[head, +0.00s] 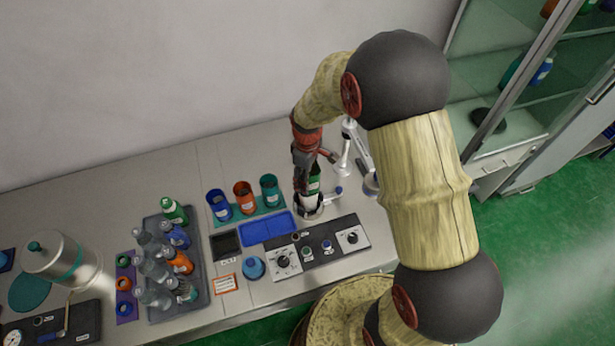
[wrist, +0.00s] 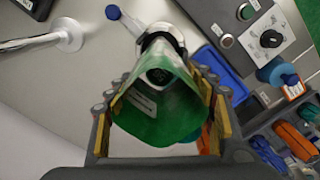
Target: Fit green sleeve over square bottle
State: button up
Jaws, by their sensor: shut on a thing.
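My gripper (head: 303,182) is shut on the green sleeve (wrist: 160,118), its yellow-padded fingers pressing on opposite sides in the wrist view (wrist: 165,108). The sleeve also shows as a green strip beside the fingers in the head view (head: 315,181). The gripper and sleeve are above a round clamp holder (wrist: 163,38) with a blue-knobbed lever. Inside the sleeve's open end, a dark round top (wrist: 157,76) shows, apparently the square bottle's. The bottle's body is mostly hidden by the sleeve and fingers, so I cannot tell how far the sleeve surrounds it.
Blue (head: 219,205), orange (head: 245,196) and teal (head: 269,190) sleeves stand left of the holder. A blue tray (head: 267,229) and a control panel (head: 319,247) lie in front. A grey tray (head: 197,292) of bottles is farther left. A glass cabinet (head: 510,90) stands right.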

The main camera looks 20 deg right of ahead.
jog(key=shift+f+b, duration=0.55)
jog(key=shift+f, duration=0.45)
jog(key=o, duration=0.7)
jog(key=o, duration=0.5)
jog(key=shift+o, duration=0.2)
notch_tip(320, 180, up, 11)
jog(key=p, duration=0.7)
dwell(0.5)
dwell(0.5)
